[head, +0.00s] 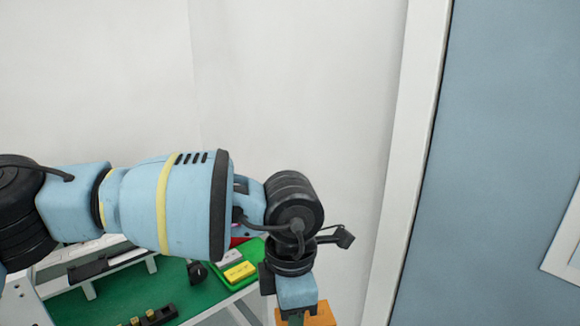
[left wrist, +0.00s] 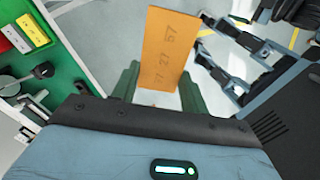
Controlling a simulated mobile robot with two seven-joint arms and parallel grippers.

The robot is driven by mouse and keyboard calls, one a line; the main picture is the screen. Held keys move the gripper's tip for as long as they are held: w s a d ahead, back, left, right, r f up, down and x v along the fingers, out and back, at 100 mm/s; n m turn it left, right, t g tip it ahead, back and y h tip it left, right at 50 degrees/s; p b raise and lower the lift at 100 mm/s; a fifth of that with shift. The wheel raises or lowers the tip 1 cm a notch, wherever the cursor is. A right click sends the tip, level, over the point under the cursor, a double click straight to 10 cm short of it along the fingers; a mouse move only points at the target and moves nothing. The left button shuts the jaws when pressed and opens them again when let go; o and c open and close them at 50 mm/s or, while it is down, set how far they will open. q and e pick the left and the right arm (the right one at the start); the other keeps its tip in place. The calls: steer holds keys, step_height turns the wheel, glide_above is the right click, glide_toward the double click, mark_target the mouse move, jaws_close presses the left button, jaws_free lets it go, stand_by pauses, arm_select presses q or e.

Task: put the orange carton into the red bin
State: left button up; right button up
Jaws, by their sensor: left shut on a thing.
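The orange carton (left wrist: 168,50), printed with dark numbers, is between the two green fingers of my left gripper (left wrist: 157,85) in the left wrist view. The gripper is shut on it, and the carton sticks out past the fingertips. In the head view the carton (head: 320,315) shows only in part at the bottom edge, below my left wrist, beside the green-topped table. I cannot make out a red bin for certain in either view.
The green-topped table (head: 106,300) holds a yellow block (head: 240,271), a white block (head: 228,258) and a black holder (head: 153,317). A small red patch (head: 238,241) shows behind my arm. A white wall stands behind, with a blue panel (head: 500,120) at right.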

arm_select(q)
steer(key=s+a+f+m, duration=0.2)
steer(key=a+f+m, duration=0.3)
steer(key=a+m, duration=0.5)
steer(key=s+a+f+m, duration=0.2)
steer(key=a+f+m, duration=0.3)
steer(key=a+m, duration=0.5)
steer(key=shift+a, duration=0.95)
steer(key=shift+s+f, duration=0.1)
steer(key=shift+f, duration=0.05)
